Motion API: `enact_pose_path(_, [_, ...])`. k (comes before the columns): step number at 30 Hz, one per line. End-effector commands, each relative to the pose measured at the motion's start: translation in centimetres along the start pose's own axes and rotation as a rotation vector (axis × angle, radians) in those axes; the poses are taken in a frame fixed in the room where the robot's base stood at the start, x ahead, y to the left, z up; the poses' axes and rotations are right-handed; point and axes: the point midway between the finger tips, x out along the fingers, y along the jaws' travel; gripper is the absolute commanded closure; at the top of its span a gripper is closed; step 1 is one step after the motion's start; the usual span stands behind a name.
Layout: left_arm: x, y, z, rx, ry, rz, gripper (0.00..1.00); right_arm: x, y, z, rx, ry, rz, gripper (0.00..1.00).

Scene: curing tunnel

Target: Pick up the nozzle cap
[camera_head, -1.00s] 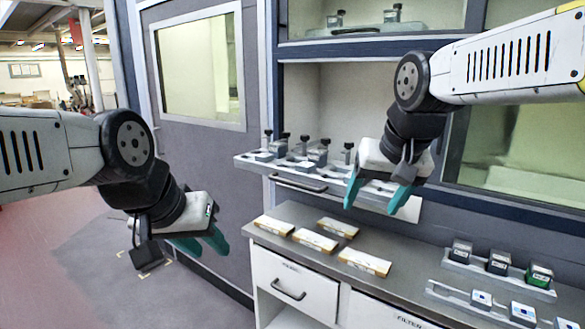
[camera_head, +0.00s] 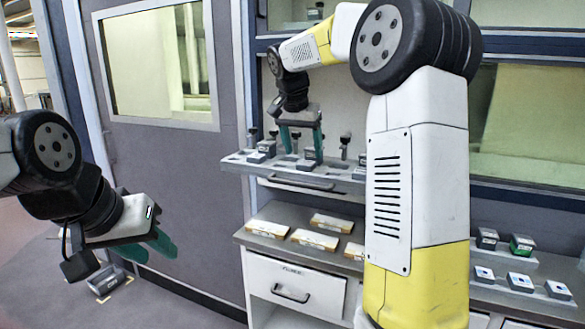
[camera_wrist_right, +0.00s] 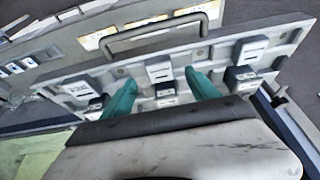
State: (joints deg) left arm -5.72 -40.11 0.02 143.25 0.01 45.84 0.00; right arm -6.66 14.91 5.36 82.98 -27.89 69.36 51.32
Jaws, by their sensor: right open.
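A grey tray (camera_head: 232,163) juts out at the enclosure opening, holding several small grey-and-white blocks and dark-knobbed pieces. I cannot tell which of them is the nozzle cap. My right gripper (camera_head: 302,147) is open, its teal fingers pointing down over the tray. In the right wrist view the tray (camera_wrist_right: 90,80) lies below the open right gripper (camera_wrist_right: 161,92). A white-topped block (camera_wrist_right: 159,70) shows between the fingers there, with nothing visibly held. My left gripper (camera_head: 150,247) is open and empty at the lower left, away from the tray.
A grey counter (camera_head: 262,212) below the tray carries several yellow-and-white packets (camera_head: 314,239). Small boxes (camera_head: 520,246) stand in racks at the right. A dark handle (camera_head: 296,184) runs along the tray's front. My right arm hides part of the counter.

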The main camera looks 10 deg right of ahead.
Motion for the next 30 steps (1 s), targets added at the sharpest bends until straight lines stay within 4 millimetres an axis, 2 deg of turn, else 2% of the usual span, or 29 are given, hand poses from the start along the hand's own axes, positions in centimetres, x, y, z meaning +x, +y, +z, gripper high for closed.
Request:
enact_pose_path(6, [0.0,0.0,0.0,0.000,0.000,0.000,0.64,3.4,0.0,-0.5,-0.001,-0.002,0.002,0.31])
enact_pose_path(9, [0.0,0.0,0.0,0.000,0.000,0.000,0.64,4.3,0.0,-0.5,-0.002,-0.001,0.001,0.31])
enact_pose_path(18, [0.0,0.0,0.0,0.000,0.000,0.000,0.64,4.7,-0.1,-0.5,-0.002,0.000,0.000,0.33])
enact_pose_path(28, [0.0,0.0,0.0,0.000,0.000,0.000,0.64,4.7,-0.1,-0.5,-0.002,0.000,-0.001,0.98])
enact_pose_path(30, [0.0,0.0,0.0,0.000,0.000,0.000,0.64,4.7,-0.1,-0.5,-0.002,0.001,-0.001,0.99])
